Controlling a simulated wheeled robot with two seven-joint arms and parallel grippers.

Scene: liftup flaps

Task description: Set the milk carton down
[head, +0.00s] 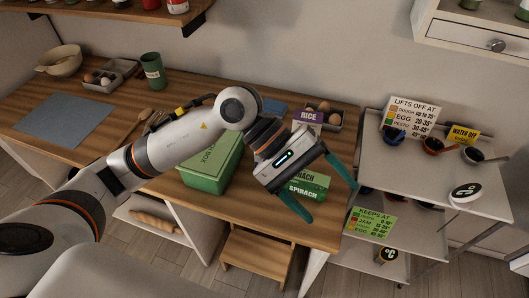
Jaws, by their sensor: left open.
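I cannot make out a milk carton in the head view. My left gripper (332,204) is open over the right end of the wooden counter (262,212), its two green fingers spread apart. A green spinach box (316,184) shows behind and between the fingers; I cannot tell whether they touch it. My arm and gripper hide part of the counter. My right gripper is not in view.
A green box (207,180) stands beside my left forearm. A rice box (306,118) and an egg tray (333,121) are behind the gripper. A metal shelf rack (425,165) with pans and signs stands right. The counter's front edge is close.

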